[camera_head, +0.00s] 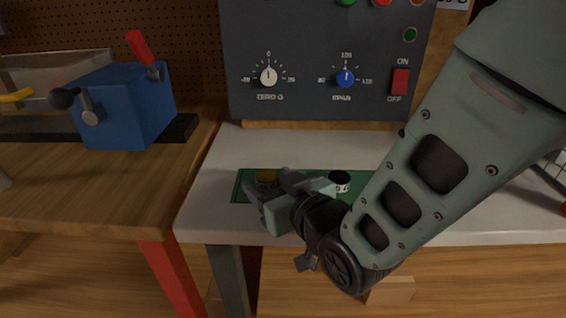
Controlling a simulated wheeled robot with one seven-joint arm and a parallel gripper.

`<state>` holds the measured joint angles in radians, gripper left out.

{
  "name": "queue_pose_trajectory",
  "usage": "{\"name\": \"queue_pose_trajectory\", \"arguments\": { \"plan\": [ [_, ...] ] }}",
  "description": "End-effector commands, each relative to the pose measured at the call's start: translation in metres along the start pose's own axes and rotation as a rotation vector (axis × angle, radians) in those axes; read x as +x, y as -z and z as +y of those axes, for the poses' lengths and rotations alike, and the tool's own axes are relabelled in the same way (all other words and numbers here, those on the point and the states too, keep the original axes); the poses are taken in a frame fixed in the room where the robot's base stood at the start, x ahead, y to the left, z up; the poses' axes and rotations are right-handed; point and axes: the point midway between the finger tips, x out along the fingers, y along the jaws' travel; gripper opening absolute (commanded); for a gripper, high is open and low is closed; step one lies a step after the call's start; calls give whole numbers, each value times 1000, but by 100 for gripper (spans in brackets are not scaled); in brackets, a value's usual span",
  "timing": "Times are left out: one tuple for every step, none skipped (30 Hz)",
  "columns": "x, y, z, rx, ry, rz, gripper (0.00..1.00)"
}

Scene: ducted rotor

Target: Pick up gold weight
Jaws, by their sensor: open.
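The gold weight (267,176) is a small gold-brown cylinder on the left part of a green mat (243,186), on the white bench. My gripper (268,188) is open, reaching in from the right with its fingers at the weight's near side. The fingers partly cover the weight's lower part. I cannot tell whether they touch it or whether it lies between them. My arm hides the right part of the mat.
A white and black weight (340,181) stands on the mat to the right, close to my arm. A grey control panel (320,60) with knobs and a red switch rises behind. A wooden bench with a blue device (122,105) stands at left.

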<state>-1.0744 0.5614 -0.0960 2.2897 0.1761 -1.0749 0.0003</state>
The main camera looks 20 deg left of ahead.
Motion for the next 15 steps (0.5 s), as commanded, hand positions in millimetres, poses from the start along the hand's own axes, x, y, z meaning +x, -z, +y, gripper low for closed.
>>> {"name": "queue_pose_trajectory", "arguments": {
  "plan": [
    [4, 0, 0, 0, 0, -1, 63],
    [5, 0, 0, 0, 0, -1, 63],
    [6, 0, 0, 0, 1, -1, 63],
    [6, 0, 0, 0, 1, -1, 63],
    [6, 0, 0, 0, 1, -1, 63],
    [6, 0, 0, 0, 1, -1, 63],
    [6, 0, 0, 0, 1, -1, 63],
    [6, 0, 0, 0, 1, -1, 63],
    [6, 0, 0, 0, 1, -1, 60],
    [6, 0, 0, 0, 0, -1, 52],
    [6, 0, 0, 0, 0, -1, 43],
    [6, 0, 0, 0, 1, -1, 32],
    [6, 0, 0, 0, 0, -1, 24],
    [6, 0, 0, 0, 0, -1, 16],
    [6, 0, 0, 0, 1, -1, 13]
  ]
}}
